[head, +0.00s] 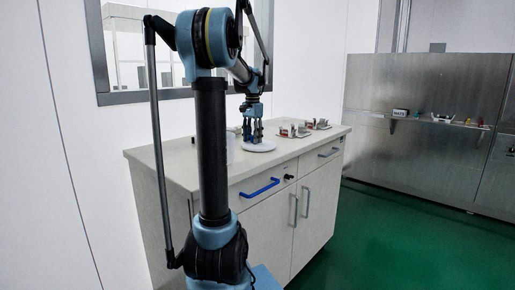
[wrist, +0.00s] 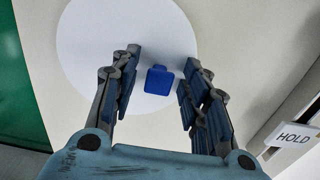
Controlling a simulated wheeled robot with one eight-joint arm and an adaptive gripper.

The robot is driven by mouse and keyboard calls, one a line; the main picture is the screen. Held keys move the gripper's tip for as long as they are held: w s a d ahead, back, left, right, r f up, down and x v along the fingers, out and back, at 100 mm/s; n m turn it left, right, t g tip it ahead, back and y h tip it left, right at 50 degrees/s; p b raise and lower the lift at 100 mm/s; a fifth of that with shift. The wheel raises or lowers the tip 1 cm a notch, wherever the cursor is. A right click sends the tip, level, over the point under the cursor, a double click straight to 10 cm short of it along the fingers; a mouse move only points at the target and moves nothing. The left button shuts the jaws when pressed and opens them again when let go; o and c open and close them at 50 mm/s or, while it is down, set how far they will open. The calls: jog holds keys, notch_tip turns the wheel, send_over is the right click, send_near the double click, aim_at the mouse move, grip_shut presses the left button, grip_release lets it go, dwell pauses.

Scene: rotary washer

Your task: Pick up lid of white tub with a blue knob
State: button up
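The lid is a flat white disc (wrist: 85,45) with a small blue knob (wrist: 159,80) near its middle, seen from above in the wrist view. In the head view the white disc (head: 262,148) appears low on the cabinet top, under my gripper (head: 252,137). In the wrist view my gripper (wrist: 162,60) is open, with its fingers on either side of the blue knob and visible gaps on both sides. Nothing is held. A pale upright shape (head: 230,147), possibly a tub, is partly hidden behind my arm.
The disc lies over a light cabinet top (head: 172,160) with a blue drawer handle (head: 260,188) in front. Two small red-and-metal fixtures (head: 294,131) (head: 318,124) stand to the right. A HOLD sign (wrist: 292,138) is at the right. A window (head: 125,60) is behind.

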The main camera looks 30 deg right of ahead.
grip_shut()
jog(key=shift+r, duration=0.1)
